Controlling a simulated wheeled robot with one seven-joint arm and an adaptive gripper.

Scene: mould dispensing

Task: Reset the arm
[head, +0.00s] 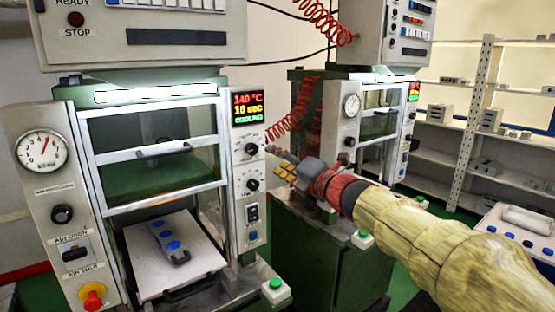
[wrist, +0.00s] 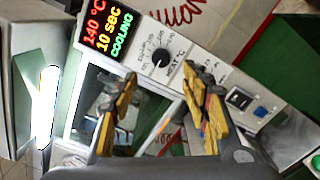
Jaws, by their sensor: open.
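My gripper (head: 284,160) is held in the air in the middle of the head view, in front of the gap between two machines. My arm reaches to it from the lower right. In the wrist view my gripper (wrist: 160,76) has its two yellow-padded fingers spread apart, with nothing between them. Behind the fingers are the near machine's display (wrist: 108,30), reading 140 °C, 10 sec and cooling, and its heat knob (wrist: 160,57). The fingers appear apart from the panel.
A second machine (head: 345,135) stands behind. Shelving (head: 460,130) and a table (head: 520,225) are at right. A green button (head: 275,284) sits at the near machine's front corner.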

